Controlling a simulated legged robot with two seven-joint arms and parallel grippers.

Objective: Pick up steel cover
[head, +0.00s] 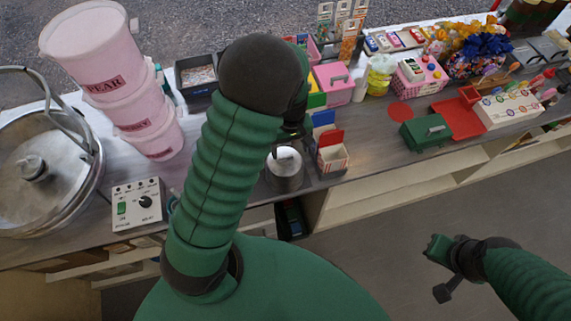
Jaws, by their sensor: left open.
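Two round steel things could be the steel cover. A small steel canister with a pale round top (285,163) stands on the counter near the front edge, in the middle of the head view. A large domed steel lid with a knob (33,190) sits at the far left. My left gripper (287,143) is mostly hidden behind my own forearm and is open, just above the small canister. I cannot tell whether it touches the canister. My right gripper (438,272) hangs over the floor at the right, away from the counter, with no object visible in it.
Stacked pink tubs (100,75) and a control box (138,204) stand left of my arm. A red-and-white striped box (332,156) is close to the canister's right. A green case (426,133) and a red tray (459,118) lie farther right. The floor in front is clear.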

